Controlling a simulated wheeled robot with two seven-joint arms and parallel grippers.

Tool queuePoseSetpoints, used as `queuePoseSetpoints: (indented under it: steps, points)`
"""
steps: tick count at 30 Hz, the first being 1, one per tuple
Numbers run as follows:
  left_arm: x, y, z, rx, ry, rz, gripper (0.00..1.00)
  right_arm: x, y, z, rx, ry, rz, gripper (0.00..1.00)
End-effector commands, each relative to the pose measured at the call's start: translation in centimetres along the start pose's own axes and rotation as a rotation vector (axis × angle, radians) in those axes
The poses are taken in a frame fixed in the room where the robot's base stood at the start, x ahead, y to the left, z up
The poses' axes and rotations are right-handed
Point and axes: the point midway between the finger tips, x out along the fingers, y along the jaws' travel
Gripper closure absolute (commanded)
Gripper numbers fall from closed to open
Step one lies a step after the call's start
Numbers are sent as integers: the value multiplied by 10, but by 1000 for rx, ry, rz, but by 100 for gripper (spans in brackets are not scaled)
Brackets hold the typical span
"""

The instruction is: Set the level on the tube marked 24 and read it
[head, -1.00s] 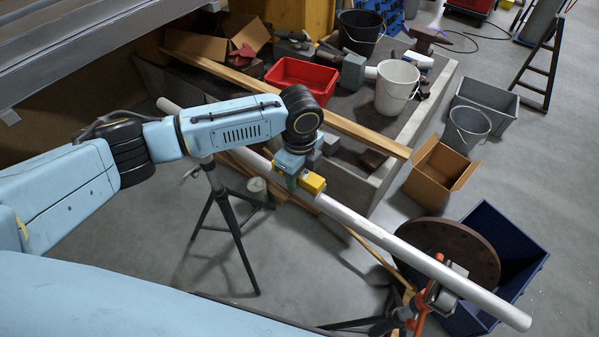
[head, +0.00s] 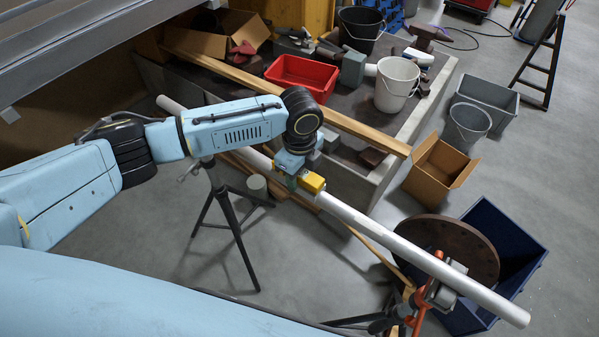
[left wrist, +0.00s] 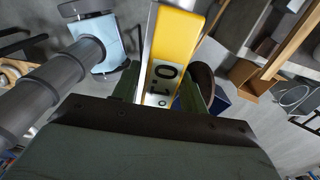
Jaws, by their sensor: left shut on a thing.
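A long pale tube (head: 400,247) runs slantwise from upper left to lower right in the head view. No number 24 is legible on it. My left gripper (head: 291,177) is shut on the yellow level (head: 313,183), at the middle of the tube. The level looks in line with the tube and on or just above its top; I cannot tell whether it touches. In the left wrist view the level (left wrist: 179,38) sticks out between my fingers (left wrist: 160,98). Its display (left wrist: 162,84) shows large dark characters, seemingly including a 0; the full reading is not clear. My right gripper is out of view.
A tripod (head: 232,225) stands under the tube's left part. An orange clamp (head: 420,308) is at its right end, near a brown disc (head: 446,249) and dark blue bin (head: 512,250). Behind are a red tray (head: 302,76), white bucket (head: 397,84) and cardboard box (head: 438,172).

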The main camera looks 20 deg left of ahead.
Motion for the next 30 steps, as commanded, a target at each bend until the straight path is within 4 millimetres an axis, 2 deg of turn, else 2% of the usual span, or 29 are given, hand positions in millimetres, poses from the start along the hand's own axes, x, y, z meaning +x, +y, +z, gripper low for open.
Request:
queuePoseSetpoints:
  steps: [30]
  points:
    - [0, 0, 0, 0, 1, -1, 83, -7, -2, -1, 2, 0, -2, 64]
